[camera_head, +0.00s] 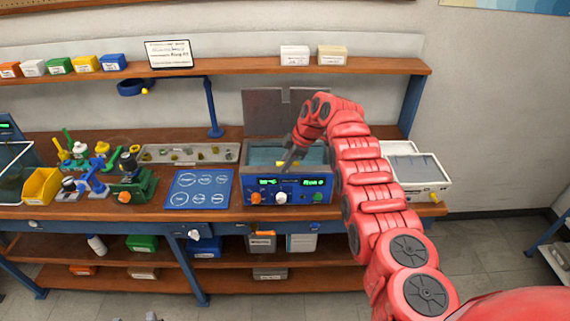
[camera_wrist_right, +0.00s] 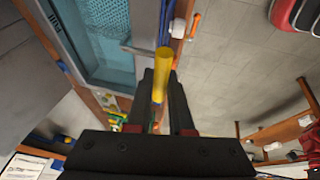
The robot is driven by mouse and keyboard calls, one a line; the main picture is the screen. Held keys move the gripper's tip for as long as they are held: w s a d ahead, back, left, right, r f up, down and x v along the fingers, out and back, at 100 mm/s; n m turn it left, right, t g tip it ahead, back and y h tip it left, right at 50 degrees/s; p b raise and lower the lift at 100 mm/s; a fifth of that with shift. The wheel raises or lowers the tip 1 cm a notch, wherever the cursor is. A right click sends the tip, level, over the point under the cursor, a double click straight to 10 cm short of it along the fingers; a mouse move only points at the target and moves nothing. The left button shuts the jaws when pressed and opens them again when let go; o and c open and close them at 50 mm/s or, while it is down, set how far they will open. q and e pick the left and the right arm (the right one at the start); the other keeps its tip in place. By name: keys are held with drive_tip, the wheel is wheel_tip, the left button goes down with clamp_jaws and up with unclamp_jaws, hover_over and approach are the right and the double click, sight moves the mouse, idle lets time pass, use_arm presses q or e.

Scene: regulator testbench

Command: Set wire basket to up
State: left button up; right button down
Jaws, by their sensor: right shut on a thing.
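The blue-fronted bath unit (camera_head: 290,190) stands on the bench, with a grey-rimmed tank of blue-green liquid. In the right wrist view the wire basket (camera_wrist_right: 108,28) shows as fine mesh in the tank. A grey bar (camera_wrist_right: 138,50) runs over the tank rim to a yellow handle (camera_wrist_right: 163,62). My right gripper (camera_head: 287,161) is over the front of the tank and shut on the yellow handle; its fingers (camera_wrist_right: 161,92) are on both sides of the grip. My arm hides part of the tank, and the basket's height is hard to tell.
The grey back plate (camera_head: 262,110) stands behind the tank. A white box-shaped unit (camera_head: 420,172) is at the right, a blue mat (camera_head: 198,190) at the left. A shelf (camera_head: 230,68) runs above the bench.

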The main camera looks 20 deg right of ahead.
drive_tip(key=shift+w+d+r+b, duration=0.1)
drive_tip(key=shift+r+b, duration=0.2)
drive_tip(key=shift+b, duration=0.2)
wheel_tip(320, 180, up, 2)
drive_tip(key=shift+r+b, duration=0.1)
drive_tip(key=shift+b, duration=0.9)
wheel_tip(320, 180, up, 5)
drive_tip(key=shift+f+p, duration=0.2)
drive_tip(key=shift+p, duration=1.05)
drive_tip(key=shift+f, duration=0.15)
drive_tip(key=c, duration=0.8)
unclamp_jaws()
